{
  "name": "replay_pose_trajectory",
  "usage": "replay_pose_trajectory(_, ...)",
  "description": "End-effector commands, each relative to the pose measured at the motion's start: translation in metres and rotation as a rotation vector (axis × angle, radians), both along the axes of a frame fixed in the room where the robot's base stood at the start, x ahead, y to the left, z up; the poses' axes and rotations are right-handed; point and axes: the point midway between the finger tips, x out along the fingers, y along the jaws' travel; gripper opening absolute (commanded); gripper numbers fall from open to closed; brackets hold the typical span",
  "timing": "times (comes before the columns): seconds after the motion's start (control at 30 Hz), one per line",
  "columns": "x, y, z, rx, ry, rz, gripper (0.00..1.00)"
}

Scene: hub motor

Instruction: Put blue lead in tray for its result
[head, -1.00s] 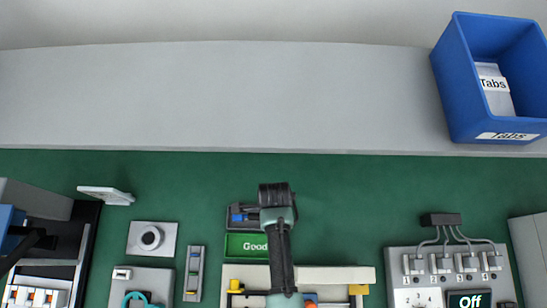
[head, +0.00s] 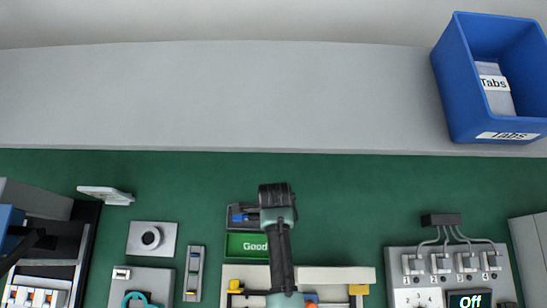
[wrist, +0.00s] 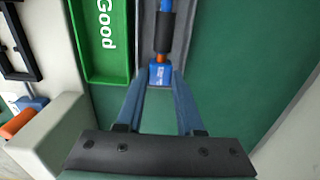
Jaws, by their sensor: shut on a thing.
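The blue lead shows in the wrist view as a blue end block (wrist: 160,74) with an orange piece, a black sleeve and a blue length beyond. My gripper (wrist: 161,80) is shut on the blue block, with one finger at each side. The lead lies in or just over a dark grey tray (wrist: 148,25); I cannot tell whether it touches the floor. The green tray marked "Good" (wrist: 102,45) is beside the grey tray. In the head view my wrist partly covers the grey tray and the green "Good" tray (head: 245,245); a bit of blue (head: 238,217) shows in the grey one.
A pale fixture (head: 335,275) with yellow blocks stands in front of the trays. A panel reading "Off" (head: 468,300) with several numbered clips is at the right. A blue "Tabs" bin (head: 455,90) sits on the back ledge. The green mat (head: 350,195) right of the trays is clear.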

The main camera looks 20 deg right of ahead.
Motion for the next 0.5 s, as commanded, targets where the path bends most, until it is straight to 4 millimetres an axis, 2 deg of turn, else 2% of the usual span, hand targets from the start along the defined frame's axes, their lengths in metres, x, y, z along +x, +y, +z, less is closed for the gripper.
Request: replay_pose_trajectory(0.5, 0.0004, -0.0001, -0.0112, 0.000, -0.001, 0.000, 0.00)
